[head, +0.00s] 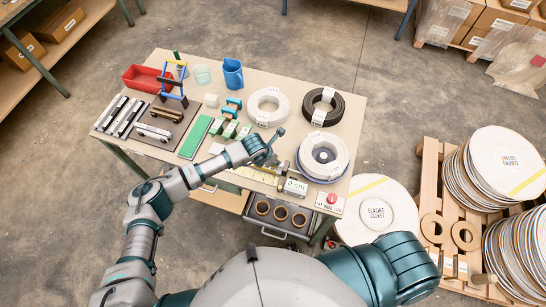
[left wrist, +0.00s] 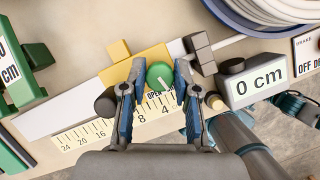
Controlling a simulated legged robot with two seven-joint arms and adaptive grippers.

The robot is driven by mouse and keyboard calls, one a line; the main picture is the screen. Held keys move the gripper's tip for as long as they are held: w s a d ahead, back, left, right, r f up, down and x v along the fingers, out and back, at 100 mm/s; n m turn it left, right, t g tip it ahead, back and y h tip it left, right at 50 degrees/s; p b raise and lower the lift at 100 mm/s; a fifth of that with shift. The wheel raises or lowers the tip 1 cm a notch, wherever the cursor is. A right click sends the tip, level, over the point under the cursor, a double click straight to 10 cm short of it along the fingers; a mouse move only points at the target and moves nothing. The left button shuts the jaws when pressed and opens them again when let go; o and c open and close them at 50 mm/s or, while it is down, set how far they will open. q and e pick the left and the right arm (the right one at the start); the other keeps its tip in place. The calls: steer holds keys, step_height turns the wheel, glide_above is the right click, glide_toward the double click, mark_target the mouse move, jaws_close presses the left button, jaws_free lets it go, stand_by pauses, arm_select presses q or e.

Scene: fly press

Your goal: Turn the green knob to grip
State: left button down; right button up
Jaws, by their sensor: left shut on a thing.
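The green knob (left wrist: 160,75) sits on a yellow block (left wrist: 118,73) in the left wrist view. A pale line marks its face, and the word "OPEN" shows just below it; other lettering is hidden. My left gripper (left wrist: 160,82) has one blue-lined finger on each side of the knob and is shut on it. In the head view my left gripper (head: 264,150) reaches over the table's front part and hides the knob.
A "0 cm" display (left wrist: 255,83) stands right of the knob. A printed scale (left wrist: 90,133) lies in front. Cable reels (head: 323,157), a red bin (head: 147,79) and a blue jug (head: 233,73) occupy the table. A brake box (head: 330,200) sits at its right corner.

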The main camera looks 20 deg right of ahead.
arm_select(q)
steer(key=shift+s+f+n+t+y, duration=0.15)
steer(key=shift+n+t+y, duration=0.1)
steer(key=shift+n, duration=0.55)
steer(key=shift+s+r+n+t+y, duration=0.15)
steer(key=shift+n+y, duration=0.1)
steer(key=shift+n, duration=0.55)
steer(key=shift+f, duration=0.15)
steer(key=c, duration=1)
jaws_free()
steer(key=shift+o, duration=0.7)
steer(key=shift+w+r, duration=0.15)
steer(key=shift+r, duration=0.05)
